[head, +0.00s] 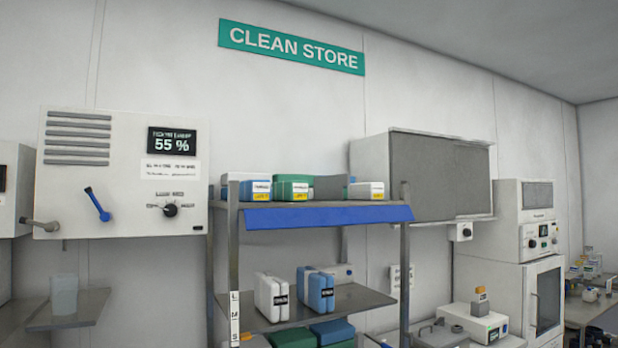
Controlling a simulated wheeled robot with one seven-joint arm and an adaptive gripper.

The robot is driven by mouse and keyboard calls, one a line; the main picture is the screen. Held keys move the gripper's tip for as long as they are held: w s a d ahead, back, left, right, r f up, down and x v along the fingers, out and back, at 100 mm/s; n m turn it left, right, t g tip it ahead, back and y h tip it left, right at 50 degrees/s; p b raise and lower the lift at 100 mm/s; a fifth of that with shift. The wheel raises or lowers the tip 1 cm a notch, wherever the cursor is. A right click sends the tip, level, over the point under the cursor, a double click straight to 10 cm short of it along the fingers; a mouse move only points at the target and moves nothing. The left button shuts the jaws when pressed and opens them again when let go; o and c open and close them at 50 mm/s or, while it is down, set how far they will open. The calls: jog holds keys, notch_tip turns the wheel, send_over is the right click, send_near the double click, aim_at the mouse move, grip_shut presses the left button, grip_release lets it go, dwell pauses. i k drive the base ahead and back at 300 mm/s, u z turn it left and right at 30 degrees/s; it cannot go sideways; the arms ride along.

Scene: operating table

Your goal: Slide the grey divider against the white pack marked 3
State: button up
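A grey panel (329,186), which looks like the divider, stands upright on the top shelf (225,205) of a metal rack. To its right is a low white pack (369,190) with a green left end and a yellow label. To its left is a green-and-white pack (292,186), and further left a white-and-blue pack (247,188), both with yellow labels. The label marks are too small to read, so I cannot tell which pack bears the 3. Whether the panel touches its neighbours is unclear. My gripper is not in view.
A blue strip (320,216) hangs along the top shelf's front edge. Rack posts (404,260) stand at the sides. The middle shelf holds white packs (271,296) and blue packs (315,288). A grey-fronted wall cabinet (438,178) is behind right. Room above the packs is clear.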

aim_at(327, 187)
jog(key=u, duration=0.7)
jog(key=i, duration=0.65)
jog(key=z, duration=0.65)
